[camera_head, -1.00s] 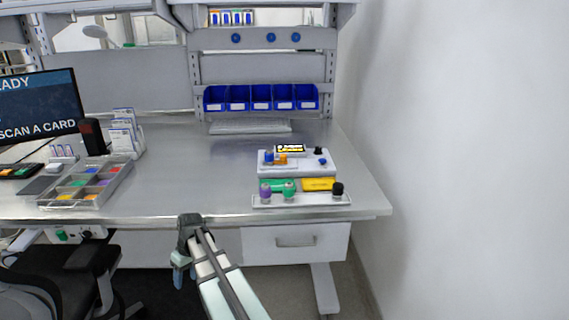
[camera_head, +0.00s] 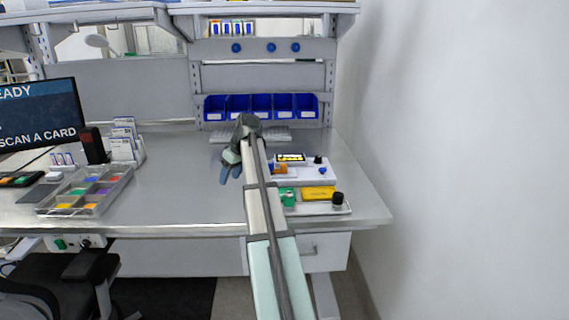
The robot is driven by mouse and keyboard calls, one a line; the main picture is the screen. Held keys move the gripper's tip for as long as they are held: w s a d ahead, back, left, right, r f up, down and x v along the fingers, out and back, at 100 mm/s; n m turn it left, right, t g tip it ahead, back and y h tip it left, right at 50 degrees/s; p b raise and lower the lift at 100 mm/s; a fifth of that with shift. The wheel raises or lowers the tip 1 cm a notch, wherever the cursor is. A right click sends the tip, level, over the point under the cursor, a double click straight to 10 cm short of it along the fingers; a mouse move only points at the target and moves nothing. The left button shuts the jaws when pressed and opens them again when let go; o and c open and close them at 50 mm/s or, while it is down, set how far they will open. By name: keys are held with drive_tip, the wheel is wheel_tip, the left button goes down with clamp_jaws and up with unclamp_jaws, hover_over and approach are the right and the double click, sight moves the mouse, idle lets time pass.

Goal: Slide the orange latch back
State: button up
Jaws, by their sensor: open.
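The orange latch (camera_head: 281,172) shows as a small orange patch on the left part of a white device (camera_head: 318,175) on the bench. My arm hides the left end of this device. My gripper (camera_head: 230,172) is over the bench, to the left of the latch and apart from it in the picture. Its fingers point down and it looks open and empty. How high it is above the bench I cannot tell.
A second white base with green (camera_head: 288,197) and yellow (camera_head: 318,193) blocks and a black knob (camera_head: 338,199) lies in front. Blue bins (camera_head: 261,106) line the back. A compartment tray (camera_head: 85,190) is at left. The middle bench (camera_head: 180,170) is clear.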

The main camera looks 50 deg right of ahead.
drive_tip(key=s+d+r+h, duration=0.1)
drive_tip(key=d+r, duration=0.1)
drive_tip(key=d, duration=0.6)
drive_tip(key=s+d+r, duration=0.1)
drive_tip(key=d+r, duration=0.2)
drive_tip(key=d, duration=0.5)
drive_tip(key=m, duration=0.1)
approach(283, 164)
drive_tip(key=shift+h, duration=0.4)
drive_tip(key=x, duration=0.8)
drive_tip(key=shift+a+f, duration=0.3)
drive_tip(key=shift+f, duration=0.05)
drive_tip(key=shift+c, duration=0.2)
clamp_jaws()
